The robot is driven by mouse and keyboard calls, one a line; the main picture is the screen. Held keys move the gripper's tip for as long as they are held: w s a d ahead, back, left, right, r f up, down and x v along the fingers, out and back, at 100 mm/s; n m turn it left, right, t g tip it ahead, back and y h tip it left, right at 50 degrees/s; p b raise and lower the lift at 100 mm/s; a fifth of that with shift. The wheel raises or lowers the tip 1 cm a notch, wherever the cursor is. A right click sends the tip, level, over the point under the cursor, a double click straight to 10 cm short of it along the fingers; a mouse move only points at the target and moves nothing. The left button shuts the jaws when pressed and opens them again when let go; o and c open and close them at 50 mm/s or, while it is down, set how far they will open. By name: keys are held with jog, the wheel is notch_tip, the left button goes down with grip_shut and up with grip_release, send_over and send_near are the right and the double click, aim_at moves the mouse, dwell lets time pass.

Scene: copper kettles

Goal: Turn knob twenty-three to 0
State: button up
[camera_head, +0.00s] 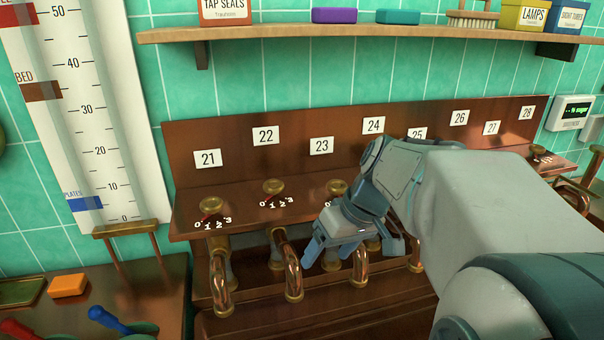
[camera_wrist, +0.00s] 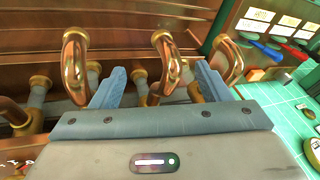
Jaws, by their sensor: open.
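Knob twenty-three (camera_head: 337,187) is a round brass knob on the brown ledge under the white label 23 (camera_head: 321,146). Its dial shows a 0 at the left; the other marks and the pointer are hidden behind my gripper. My gripper (camera_head: 336,262) is open, in front of and below the knob, with its fingers pointing down by the copper spouts. In the wrist view my gripper (camera_wrist: 160,72) has a copper spout (camera_wrist: 166,62) showing between its fingers; I cannot tell whether they touch it. The knob is not recognisable in the wrist view.
Knobs 21 (camera_head: 210,204) and 22 (camera_head: 273,186) stand to the left, each with a 0 to 3 dial. Curved copper spouts (camera_head: 291,270) hang below the ledge. A wooden shelf (camera_head: 350,31) runs above. My arm hides the knobs right of 23.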

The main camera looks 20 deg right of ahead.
aim_at(340, 184)
jog(key=w+d+n+y, duration=0.1)
jog(key=w+d, duration=0.1)
jog(key=w+d+r+n+t+y+b, duration=0.1)
jog(key=w+d, duration=0.2)
jog(key=w+d+r+n+t+y+b, duration=0.1)
jog(key=w+d, duration=0.2)
jog(key=shift+w+y, duration=0.15)
jog(key=shift+y, duration=0.15)
jog(key=w+d+r+n+t+y+b, duration=0.1)
jog(key=w+d+r+n+t, duration=0.1)
jog(key=d, duration=0.4)
jog(key=w+d+r+n+t+y+b, duration=0.1)
jog(key=w+d+r+n+t+y, duration=0.15)
jog(key=d, duration=0.35)
jog(key=shift+m+h, duration=0.35)
jog(key=shift+h, duration=0.1)
jog(key=p+x, duration=0.1)
jog(key=x, duration=0.8)
jog(key=s+p+x, duration=0.1)
jog(key=x, duration=0.3)
jog(key=shift+w+a+f+p, duration=0.1)
jog(key=shift+a+f+p, duration=0.2)
jog(key=shift+a+p, duration=0.1)
jog(key=c, duration=1)
